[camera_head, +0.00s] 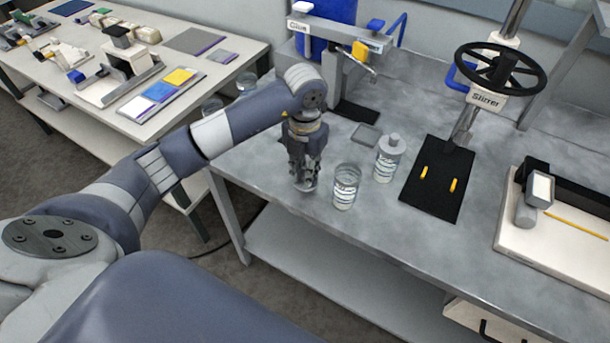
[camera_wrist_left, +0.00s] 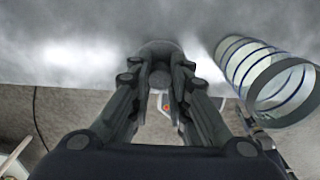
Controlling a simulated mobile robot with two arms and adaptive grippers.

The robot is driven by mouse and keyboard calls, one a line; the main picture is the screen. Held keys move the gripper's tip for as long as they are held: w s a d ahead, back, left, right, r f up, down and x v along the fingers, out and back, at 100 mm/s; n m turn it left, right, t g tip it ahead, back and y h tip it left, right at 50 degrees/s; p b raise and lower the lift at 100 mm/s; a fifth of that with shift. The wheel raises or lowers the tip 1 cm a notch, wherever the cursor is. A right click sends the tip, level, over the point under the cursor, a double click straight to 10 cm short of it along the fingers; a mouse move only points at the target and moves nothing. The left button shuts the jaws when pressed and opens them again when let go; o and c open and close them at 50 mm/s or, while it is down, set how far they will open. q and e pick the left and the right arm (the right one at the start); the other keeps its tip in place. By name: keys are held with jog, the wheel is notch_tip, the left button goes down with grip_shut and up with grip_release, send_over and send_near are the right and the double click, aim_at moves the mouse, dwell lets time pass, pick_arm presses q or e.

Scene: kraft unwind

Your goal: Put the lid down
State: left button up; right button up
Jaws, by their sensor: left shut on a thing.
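My left gripper (camera_head: 304,180) points down just above the grey worktop near its front left edge. In the left wrist view its fingers (camera_wrist_left: 160,82) are shut on a small round grey lid (camera_wrist_left: 155,47). The fingers hide much of the lid, and I cannot tell whether it touches the worktop. An open clear jar (camera_head: 346,188) with dark bands stands upright right of the gripper, apart from it. The jar also shows at the right of the left wrist view (camera_wrist_left: 268,80). My right gripper is not in view.
A grey-topped bottle (camera_head: 387,163) stands behind the jar, beside a small grey plate (camera_head: 366,134). The glue press (camera_head: 345,50) is at the back. A black mat (camera_head: 436,190) under the stirrer (camera_head: 487,98) lies to the right. The worktop front edge is close to the gripper.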

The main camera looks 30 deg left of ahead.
pick_arm(q)
notch_tip(320, 180, down, 3)
jog(key=shift+s+r+p, duration=0.1)
jog(key=shift+r+p, duration=0.1)
jog(key=shift+p, duration=0.65)
jog(key=shift+f, duration=0.4)
jog(key=shift+f, duration=0.1)
jog(key=shift+f+b, duration=0.15)
jog(key=shift+b, duration=0.15)
jog(key=o, duration=0.8)
jog(key=shift+c, duration=0.2)
